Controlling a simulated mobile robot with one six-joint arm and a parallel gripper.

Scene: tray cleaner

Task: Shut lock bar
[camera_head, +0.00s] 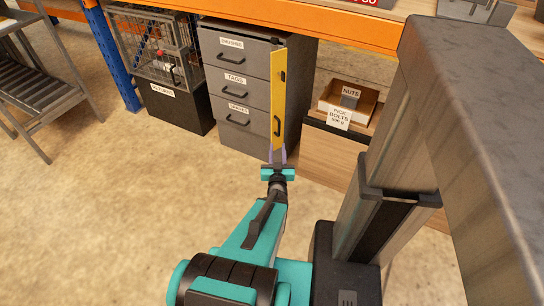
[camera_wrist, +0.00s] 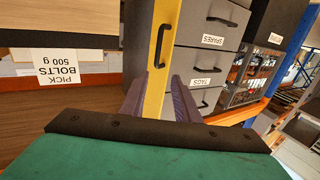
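The yellow lock bar (camera_head: 278,85) stands upright along the right edge of the grey drawer cabinet (camera_head: 236,52), clear of the drawer fronts. It has a small black handle (camera_head: 277,125) low down and a dark fitting higher up. In the wrist view the lock bar (camera_wrist: 154,80) runs between my two fingers, with its black handle (camera_wrist: 160,45) beyond the fingertips. My gripper (camera_head: 278,154) is at the bar's lower end, fingers spread. It also shows in the wrist view (camera_wrist: 155,86). I cannot tell whether either finger touches the bar.
The drawers are labelled BRUSHES, TAGS and SPARES and look closed. A wire cage (camera_head: 157,48) on a black box stands left of the cabinet. The orange bench beam (camera_head: 250,20) passes overhead. Floor in front is clear.

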